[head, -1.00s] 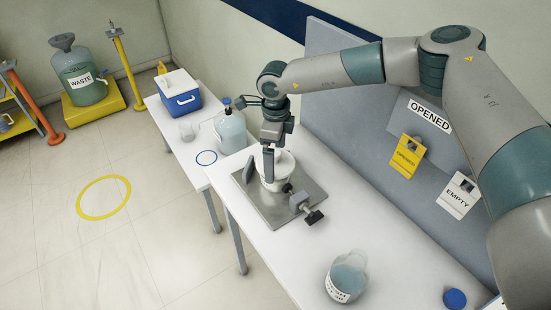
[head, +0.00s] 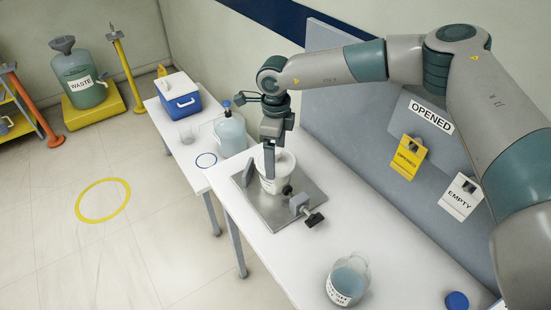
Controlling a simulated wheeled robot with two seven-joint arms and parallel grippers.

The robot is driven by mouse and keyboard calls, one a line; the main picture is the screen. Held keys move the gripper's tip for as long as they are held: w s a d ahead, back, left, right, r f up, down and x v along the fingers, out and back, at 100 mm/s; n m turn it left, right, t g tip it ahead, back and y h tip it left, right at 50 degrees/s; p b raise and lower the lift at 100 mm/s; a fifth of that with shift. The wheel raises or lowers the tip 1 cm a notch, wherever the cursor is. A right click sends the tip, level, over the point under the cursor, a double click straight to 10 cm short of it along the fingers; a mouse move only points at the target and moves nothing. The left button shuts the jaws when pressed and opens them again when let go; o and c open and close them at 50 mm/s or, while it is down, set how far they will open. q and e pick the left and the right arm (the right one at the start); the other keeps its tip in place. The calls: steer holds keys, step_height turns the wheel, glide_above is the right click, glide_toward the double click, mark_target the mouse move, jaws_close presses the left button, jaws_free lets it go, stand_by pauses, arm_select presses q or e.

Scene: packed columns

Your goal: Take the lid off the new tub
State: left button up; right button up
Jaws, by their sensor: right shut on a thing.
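The white tub (head: 271,186) stands upright on a metal plate (head: 268,213), between the jaws of a clamp (head: 302,208). Its white lid (head: 286,160) shows at the top, around my fingers. My right gripper (head: 269,162) points down over the tub from above and is shut on the lid. A near finger hides part of the lid and tub front, so I cannot tell whether the lid has come loose. My left gripper is not in view.
A labelled jar (head: 347,280) of bluish liquid and a blue cap (head: 456,301) stand on the near bench. Yellow and white tags hang on the grey panel (head: 345,135).

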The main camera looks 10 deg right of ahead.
step_height(320, 180, up, 2)
steer(key=shift+r+b, duration=0.1)
steer(key=shift+b, duration=0.7)
arm_select(q)
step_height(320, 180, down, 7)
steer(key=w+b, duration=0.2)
steer(key=b, duration=0.3)
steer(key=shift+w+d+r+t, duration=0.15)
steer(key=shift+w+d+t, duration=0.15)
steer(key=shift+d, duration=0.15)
arm_select(e)
steer(key=s+d+r, duration=0.4)
steer(key=s+r, duration=0.3)
steer(key=s, duration=0.4)
steer(key=shift+r, duration=0.25)
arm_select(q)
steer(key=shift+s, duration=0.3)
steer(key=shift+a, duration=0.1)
arm_select(e)
steer(key=w+d+r+n, duration=0.1)
steer(key=w+r+n, duration=0.1)
steer(key=n, duration=0.9)
steer(key=w+d+r+n, duration=0.1)
steer(key=w+n, duration=0.4)
steer(key=n, duration=0.7)
steer(key=shift+w+d+r, duration=0.2)
steer(key=shift+d+r, duration=0.2)
steer(key=shift+r, duration=0.3)
